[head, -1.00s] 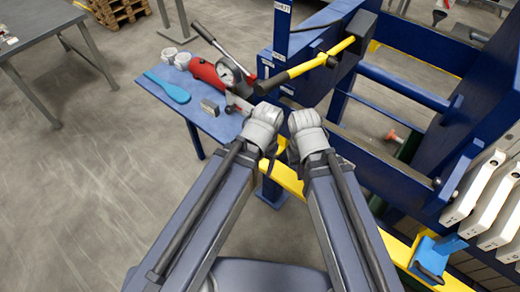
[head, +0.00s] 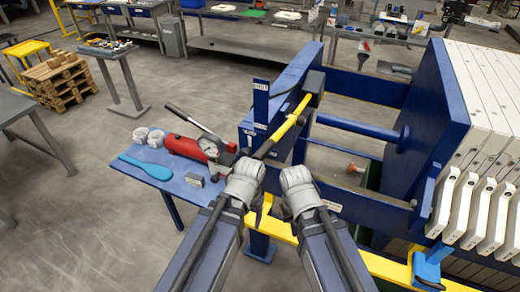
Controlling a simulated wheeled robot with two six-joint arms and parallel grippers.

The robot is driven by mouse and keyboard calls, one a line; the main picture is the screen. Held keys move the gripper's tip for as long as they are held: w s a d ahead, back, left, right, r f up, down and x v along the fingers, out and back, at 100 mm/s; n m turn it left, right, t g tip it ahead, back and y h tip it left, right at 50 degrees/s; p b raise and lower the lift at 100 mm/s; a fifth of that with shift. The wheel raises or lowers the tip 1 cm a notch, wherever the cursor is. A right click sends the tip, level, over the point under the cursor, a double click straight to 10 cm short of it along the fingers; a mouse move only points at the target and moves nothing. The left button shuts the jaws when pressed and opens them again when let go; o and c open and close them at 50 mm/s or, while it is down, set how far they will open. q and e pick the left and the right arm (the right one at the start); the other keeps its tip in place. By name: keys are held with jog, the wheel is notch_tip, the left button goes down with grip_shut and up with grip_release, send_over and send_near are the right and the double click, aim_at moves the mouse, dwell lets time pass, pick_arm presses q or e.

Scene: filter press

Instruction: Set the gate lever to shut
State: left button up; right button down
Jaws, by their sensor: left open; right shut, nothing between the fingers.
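The gate lever (head: 292,122) is a yellow bar with a black grip, on the blue frame of the press. It slants from its upper right end down left toward my grippers. A blue upright plate (head: 261,103) beside it carries white labels; the top one seems to read SHUT, and the lever's grip lies below it. My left gripper (head: 246,168) is open, at the lower end of the black grip; I cannot tell whether they touch. My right gripper (head: 296,178) is shut and empty, to the right of the left one and apart from the lever.
A blue side table (head: 175,185) at left holds a red hand pump (head: 187,147) with a gauge, a light blue paddle (head: 144,166), white rolls and a small metal block. White filter plates (head: 470,200) stand at right. A yellow rail (head: 370,265) crosses in front.

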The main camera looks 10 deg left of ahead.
pick_arm(q)
jog(key=w+a+r+n+t+h+p, duration=0.1)
jog(key=w+a+r+p, duration=0.1)
jog(key=r+p, duration=0.5)
jog(key=w+a+r+p, duration=0.2)
jog(key=r+p, duration=0.4)
jog(key=r, duration=0.1)
notch_tip(320, 180, up, 6)
jog(key=m+t+h+p, duration=0.1)
jog(key=t+h+p, duration=0.2)
jog(key=p, duration=0.1)
send_over(258, 153)
jog(key=s+a, duration=0.2)
jog(key=shift+d, duration=0.2)
jog(key=b+x, duration=0.6)
jog(key=shift+f, duration=0.4)
jog(key=shift+w+d+f+b, duration=0.3)
jog(key=shift+f+b, duration=0.2)
jog(key=shift+b, duration=0.15)
jog(key=shift+r, duration=0.1)
jog(key=shift+c, duration=0.4)
